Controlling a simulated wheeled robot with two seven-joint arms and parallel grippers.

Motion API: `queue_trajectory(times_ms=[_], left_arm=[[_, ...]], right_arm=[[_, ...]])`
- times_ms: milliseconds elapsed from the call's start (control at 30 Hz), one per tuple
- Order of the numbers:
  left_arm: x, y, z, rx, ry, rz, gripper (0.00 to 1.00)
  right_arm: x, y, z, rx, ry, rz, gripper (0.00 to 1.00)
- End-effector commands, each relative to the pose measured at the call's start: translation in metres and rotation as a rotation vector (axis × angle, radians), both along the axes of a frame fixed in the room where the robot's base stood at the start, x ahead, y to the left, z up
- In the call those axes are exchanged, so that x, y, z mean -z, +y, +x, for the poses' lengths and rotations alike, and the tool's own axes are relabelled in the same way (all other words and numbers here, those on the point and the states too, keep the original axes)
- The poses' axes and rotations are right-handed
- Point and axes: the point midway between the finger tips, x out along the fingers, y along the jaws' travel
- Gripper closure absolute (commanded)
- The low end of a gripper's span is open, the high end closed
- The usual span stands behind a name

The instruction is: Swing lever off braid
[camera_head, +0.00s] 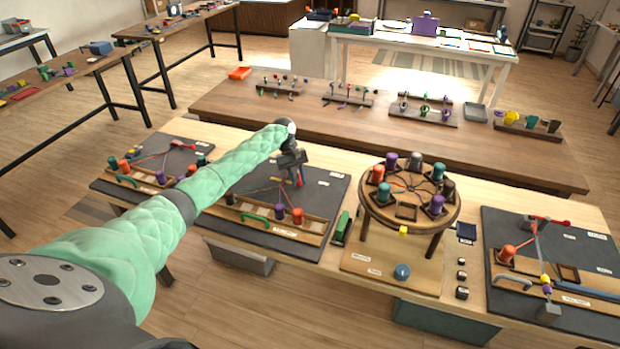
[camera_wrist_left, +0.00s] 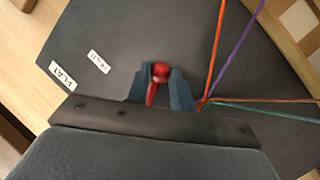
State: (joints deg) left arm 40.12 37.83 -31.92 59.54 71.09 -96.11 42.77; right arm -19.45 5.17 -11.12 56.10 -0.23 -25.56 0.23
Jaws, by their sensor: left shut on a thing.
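My left gripper (camera_head: 297,180) reaches over the dark braiding board (camera_head: 328,195) left of centre on the near table. In the left wrist view its two fingers (camera_wrist_left: 160,90) are shut on a red lever (camera_wrist_left: 160,71), whose round knob shows between the fingertips. Several cords meet beside the right finger: an orange cord (camera_wrist_left: 213,55), a purple cord (camera_wrist_left: 237,50), a teal cord (camera_wrist_left: 255,111) and a brown cord (camera_wrist_left: 270,100). The meeting point is partly hidden by the gripper. My right gripper is not in view.
A round braiding stand (camera_head: 408,228) with several bobbins stands right of this board. A green block (camera_head: 342,228) lies between them. Another board with a red lever (camera_head: 545,220) is at the far right. Bobbins (camera_head: 297,215) stand in a wooden rack at the board's front.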

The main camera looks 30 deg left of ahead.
Motion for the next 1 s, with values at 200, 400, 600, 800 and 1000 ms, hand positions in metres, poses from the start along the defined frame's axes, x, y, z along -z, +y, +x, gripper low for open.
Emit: queue_trajectory(times_ms=[200, 400, 600, 800, 1000], left_arm=[[-0.0002, 0.0099, -0.0055, 0.02, 0.0, 0.001, 1.0], [0.0, 0.0109, -0.006, 0.022, 0.0, 0.001, 1.0], [0.0, 0.0108, -0.0059, 0.022, 0.0, 0.001, 0.73], [0.0, 0.0106, -0.0059, 0.021, 0.001, 0.001, 0.55], [-0.0006, 0.011, -0.0055, 0.021, -0.001, 0.001, 0.55]], right_arm=[[0.0012, 0.0029, -0.0053, 0.0, 0.004, 0.003, 0.64], [-0.0001, 0.0042, 0.0005, 0.0, -0.003, 0.005, 0.64], [-0.0007, 0.0032, 0.0027, 0.0, -0.005, 0.003, 0.64], [-0.0004, -0.002, 0.0014, -0.001, -0.003, -0.001, 0.64], [0.0009, -0.0056, -0.0004, -0.001, -0.001, -0.005, 0.64]])
